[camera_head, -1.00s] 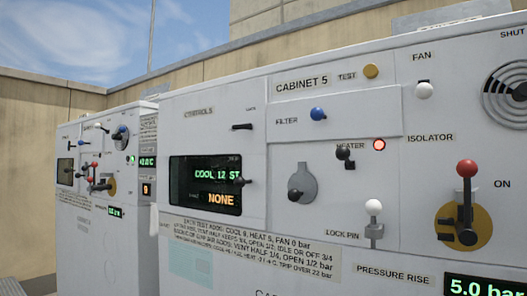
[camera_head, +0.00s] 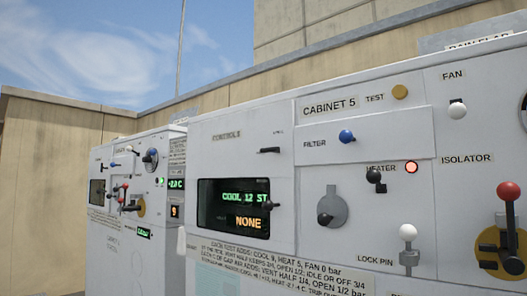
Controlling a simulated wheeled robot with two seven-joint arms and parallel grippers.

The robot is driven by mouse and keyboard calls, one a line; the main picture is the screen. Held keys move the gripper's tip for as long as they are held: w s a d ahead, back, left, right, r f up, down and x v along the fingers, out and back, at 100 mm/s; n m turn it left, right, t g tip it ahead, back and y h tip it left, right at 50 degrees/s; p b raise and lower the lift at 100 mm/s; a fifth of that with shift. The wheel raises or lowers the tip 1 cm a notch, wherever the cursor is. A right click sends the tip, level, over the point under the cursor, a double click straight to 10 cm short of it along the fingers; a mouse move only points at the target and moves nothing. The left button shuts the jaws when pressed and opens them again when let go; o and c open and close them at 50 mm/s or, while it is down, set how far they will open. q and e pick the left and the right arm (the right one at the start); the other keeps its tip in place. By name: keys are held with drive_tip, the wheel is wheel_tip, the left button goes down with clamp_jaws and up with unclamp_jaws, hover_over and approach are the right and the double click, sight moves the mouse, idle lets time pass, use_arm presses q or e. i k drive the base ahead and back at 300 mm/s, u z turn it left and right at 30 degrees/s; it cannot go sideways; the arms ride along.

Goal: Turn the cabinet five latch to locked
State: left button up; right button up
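Cabinet 5 (camera_head: 300,180) is a white unit filling the right half of the view, with its name label at the top. Its controls panel has a short black handle (camera_head: 269,150) lying roughly level under a small label too blurred to read; I cannot tell for sure that it is the latch. Below it a dark display (camera_head: 233,206) shows "COOL 12 ST" and "NONE". A grey round plate with a black knob (camera_head: 325,217) sits to the right. Neither of my grippers is in view.
The panel also carries a blue filter knob (camera_head: 346,136), a black heater switch (camera_head: 374,176) beside a lit red lamp (camera_head: 411,167), a white lock pin (camera_head: 408,233) and a red-topped isolator lever (camera_head: 508,192). Another cabinet (camera_head: 120,240) stands at the left. A beige wall runs behind.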

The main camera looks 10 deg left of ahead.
sight(276, 150)
drive_tip(key=u, duration=2)
drive_tip(key=i, duration=2.95)
drive_tip(key=z, duration=1.85)
